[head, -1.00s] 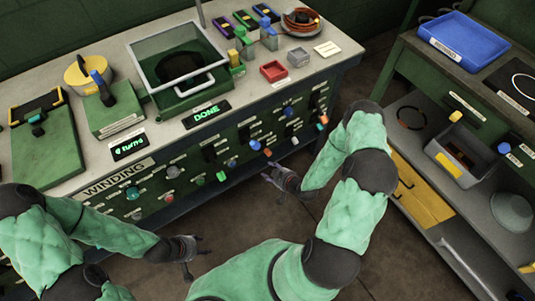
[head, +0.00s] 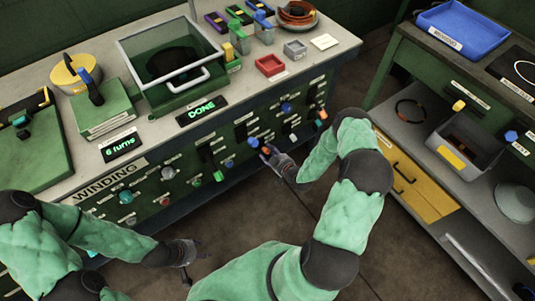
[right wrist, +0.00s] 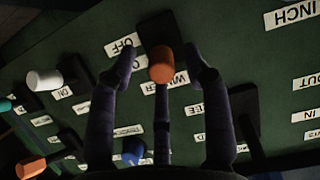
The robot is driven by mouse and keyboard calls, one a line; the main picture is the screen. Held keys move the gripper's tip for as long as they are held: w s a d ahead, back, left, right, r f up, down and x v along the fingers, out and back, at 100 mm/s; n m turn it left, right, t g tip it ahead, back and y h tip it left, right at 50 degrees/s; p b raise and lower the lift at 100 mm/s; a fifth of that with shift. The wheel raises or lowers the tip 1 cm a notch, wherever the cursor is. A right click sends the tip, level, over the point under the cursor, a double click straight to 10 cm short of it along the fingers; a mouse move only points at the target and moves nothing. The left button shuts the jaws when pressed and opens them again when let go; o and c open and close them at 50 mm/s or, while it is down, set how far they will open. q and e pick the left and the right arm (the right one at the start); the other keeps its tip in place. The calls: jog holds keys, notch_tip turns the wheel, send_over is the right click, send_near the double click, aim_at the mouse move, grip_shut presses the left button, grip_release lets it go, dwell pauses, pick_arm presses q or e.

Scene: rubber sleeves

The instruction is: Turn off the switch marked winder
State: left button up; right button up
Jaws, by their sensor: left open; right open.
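The winder switch is an orange-tipped lever on a dark plate, shown close in the right wrist view (right wrist: 161,64). An OFF label (right wrist: 122,45) lies at one end of its plate, and a partly hidden label reading WINDER (right wrist: 178,82) lies by the lever. My right gripper (right wrist: 160,58) is open, with a finger on each side of the orange tip; I cannot tell whether they touch it. In the head view my right gripper (head: 272,153) is at the green panel's front. My left gripper (head: 187,265) is open and empty, low in front of the panel.
A white-tipped lever (right wrist: 44,80) and a blue-tipped one (right wrist: 133,150) are near the right gripper. The green panel (head: 150,190) carries several other knobs and levers. A display (head: 202,111) reads DONE. A side shelf (head: 425,140) stands at right.

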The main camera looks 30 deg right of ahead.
jog(key=shift+x, duration=0.8)
grip_shut()
jog(key=shift+s+f, duration=0.1)
jog(key=shift+s+a+f+t, duration=0.1)
jog(key=shift+f+t, duration=0.35)
jog(key=shift+t, duration=0.3)
jog(key=shift+s+f+t, duration=0.1)
jog(key=shift+f+t, duration=0.3)
jog(key=shift+t, duration=0.35)
jog(key=shift+w+f+t, duration=0.1)
jog(key=shift+f+t, duration=0.5)
jog(key=shift+t, duration=0.55)
jog(key=shift+w+f+t, duration=0.1)
jog(key=shift+f+t, duration=0.45)
jog(key=shift+t, duration=0.6)
jog(key=shift+y, duration=0.3)
jog(key=shift+f, duration=0.1)
